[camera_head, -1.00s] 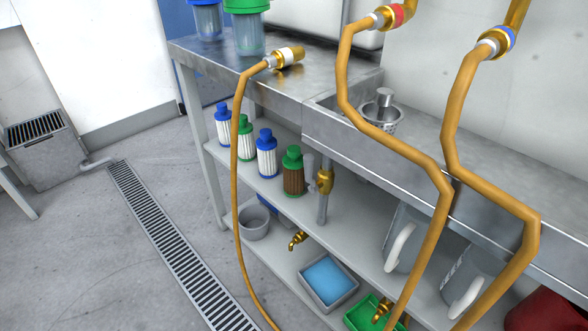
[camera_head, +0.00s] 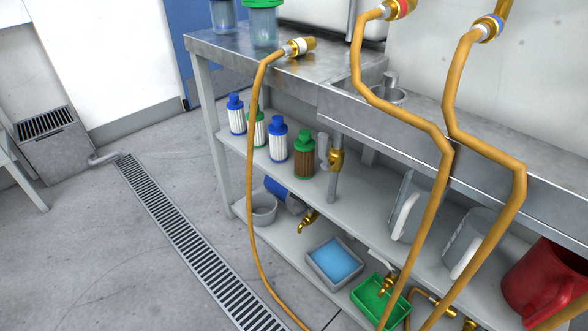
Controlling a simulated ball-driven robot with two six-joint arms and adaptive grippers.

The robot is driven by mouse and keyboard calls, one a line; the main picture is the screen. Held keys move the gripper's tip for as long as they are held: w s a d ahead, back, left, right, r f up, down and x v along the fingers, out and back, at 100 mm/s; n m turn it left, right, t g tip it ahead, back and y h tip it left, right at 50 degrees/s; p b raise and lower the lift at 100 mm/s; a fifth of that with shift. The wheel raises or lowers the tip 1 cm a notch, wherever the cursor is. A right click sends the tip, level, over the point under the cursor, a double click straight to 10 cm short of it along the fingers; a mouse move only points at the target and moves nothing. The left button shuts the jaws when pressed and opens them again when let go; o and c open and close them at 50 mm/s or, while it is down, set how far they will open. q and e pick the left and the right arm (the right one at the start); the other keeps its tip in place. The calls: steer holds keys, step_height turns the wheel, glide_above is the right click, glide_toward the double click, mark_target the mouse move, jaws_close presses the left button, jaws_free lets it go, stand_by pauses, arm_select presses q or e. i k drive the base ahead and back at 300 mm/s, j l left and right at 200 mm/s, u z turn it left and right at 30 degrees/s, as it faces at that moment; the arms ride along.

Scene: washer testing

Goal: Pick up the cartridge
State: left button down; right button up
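Several filter cartridges stand upright in a row on the middle shelf under the steel counter. From left to right they are a white cartridge with a blue cap (camera_head: 237,118), a white one with a green cap (camera_head: 257,130), another white one with a blue cap (camera_head: 278,142) and a brown one with a green cap (camera_head: 303,158). The hose partly covers the green-capped white one. The task does not say which cartridge is meant. Neither of my grippers is in view.
An orange hose (camera_head: 251,160) hangs before the shelves; two more (camera_head: 441,160) (camera_head: 513,195) hang at right. Below are a grey bowl (camera_head: 265,209), blue tray (camera_head: 334,262) and green tray (camera_head: 380,299). A red bucket (camera_head: 540,280) stands right. The floor (camera_head: 180,180) left is mostly clear.

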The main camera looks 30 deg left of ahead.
mark_target(304, 145)
steer(key=j+z, duration=0.1)
steer(key=z, duration=0.25)
steer(key=k+j+z, duration=0.1)
steer(key=z, duration=0.3)
steer(key=j+z, duration=0.4)
steer(key=j, duration=0.45)
steer(key=k+j+z, duration=0.1)
steer(key=j+z, duration=0.3)
steer(key=j, duration=0.45)
